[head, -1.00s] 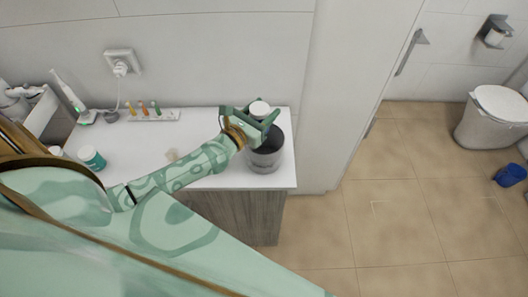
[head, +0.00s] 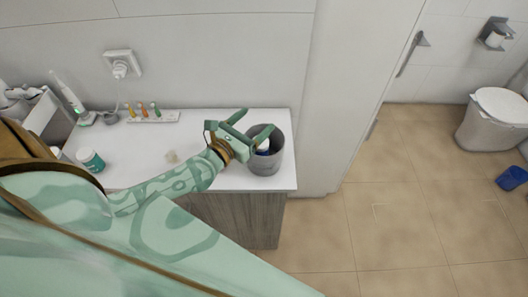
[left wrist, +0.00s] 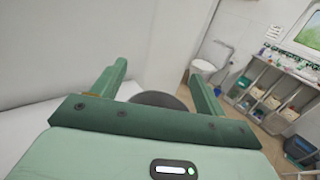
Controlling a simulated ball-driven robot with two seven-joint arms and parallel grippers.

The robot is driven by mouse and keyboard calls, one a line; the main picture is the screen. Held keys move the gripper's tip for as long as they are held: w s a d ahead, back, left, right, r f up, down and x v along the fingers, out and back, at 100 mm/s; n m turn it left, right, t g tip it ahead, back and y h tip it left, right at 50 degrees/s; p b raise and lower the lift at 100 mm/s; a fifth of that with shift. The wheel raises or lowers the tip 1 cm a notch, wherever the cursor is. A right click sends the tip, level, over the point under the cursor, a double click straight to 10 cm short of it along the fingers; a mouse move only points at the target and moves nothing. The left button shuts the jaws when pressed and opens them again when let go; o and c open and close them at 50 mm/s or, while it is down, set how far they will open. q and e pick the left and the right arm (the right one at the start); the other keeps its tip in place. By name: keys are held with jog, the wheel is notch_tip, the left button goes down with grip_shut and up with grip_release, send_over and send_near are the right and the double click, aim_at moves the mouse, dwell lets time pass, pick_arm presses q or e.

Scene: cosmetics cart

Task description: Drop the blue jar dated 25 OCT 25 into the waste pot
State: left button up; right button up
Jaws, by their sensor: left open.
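The grey waste pot (head: 265,162) stands upright on the white counter near its right end. The blue jar with a white lid (head: 262,146) shows inside the pot's mouth, partly hidden by a gripper finger; its date cannot be read. My left gripper (head: 253,126) is open, with its fingers at and above the pot's rim, apart from the jar as far as I can tell. In the left wrist view the open fingers (left wrist: 158,88) frame part of the pot's dark rim (left wrist: 158,100). My right gripper is not in view.
A teal jar with a white lid (head: 91,160) stands at the counter's left. A rack of small coloured brushes (head: 153,117) and an electric toothbrush (head: 70,97) stand along the back. The white counter (head: 190,140) is mostly clear in its middle.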

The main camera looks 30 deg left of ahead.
pick_arm(q)
jog(key=s+a+b, duration=0.1)
jog(key=s+b, duration=0.1)
jog(key=s, duration=0.9)
jog(key=shift+s+a, duration=0.25)
jog(key=shift+s, duration=0.05)
